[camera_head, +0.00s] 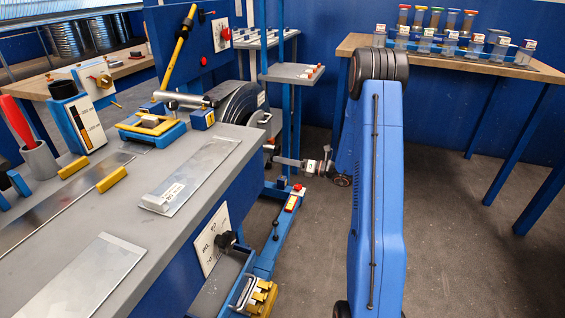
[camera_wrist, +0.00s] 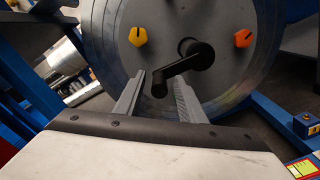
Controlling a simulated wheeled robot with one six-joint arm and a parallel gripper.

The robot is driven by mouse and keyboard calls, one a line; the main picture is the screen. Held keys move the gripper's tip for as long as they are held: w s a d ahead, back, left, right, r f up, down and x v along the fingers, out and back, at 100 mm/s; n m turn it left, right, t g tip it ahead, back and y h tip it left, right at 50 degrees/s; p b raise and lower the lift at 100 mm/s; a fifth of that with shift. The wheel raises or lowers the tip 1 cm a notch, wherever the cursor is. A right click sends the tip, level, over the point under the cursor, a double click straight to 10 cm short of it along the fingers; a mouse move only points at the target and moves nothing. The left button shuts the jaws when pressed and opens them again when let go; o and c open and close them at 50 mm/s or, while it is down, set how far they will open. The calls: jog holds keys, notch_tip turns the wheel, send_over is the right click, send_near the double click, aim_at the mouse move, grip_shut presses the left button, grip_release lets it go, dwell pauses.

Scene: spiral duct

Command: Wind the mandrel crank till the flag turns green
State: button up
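The mandrel (camera_wrist: 110,60) shows in the wrist view as a large grey disc with a yellow knob (camera_wrist: 138,36) and an orange knob (camera_wrist: 243,38) on its face. Its black crank (camera_wrist: 178,68) runs from the hub down and left to a round handle end. My gripper (camera_wrist: 160,80) is open, with one finger on each side of that handle end and visible gaps; I cannot tell the depth between them. In the head view the mandrel (camera_head: 240,106) is partly hidden beyond the grey bench, and my gripper (camera_head: 277,158) reaches toward it from the right. I cannot make out the flag.
The grey bench (camera_head: 215,170) fills the left, with metal sheets and tools. A blue post with a small shelf (camera_head: 292,74) stands beside the mandrel. A blue floor rail (camera_head: 270,245) runs below. A wooden table (camera_head: 480,65) with jars is at the back right.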

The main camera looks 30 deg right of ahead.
jog(key=shift+s, duration=0.1)
jog(key=v, duration=1.7)
jog(key=shift+s+d, duration=0.1)
jog(key=shift+d, duration=0.05)
dwell(0.7)
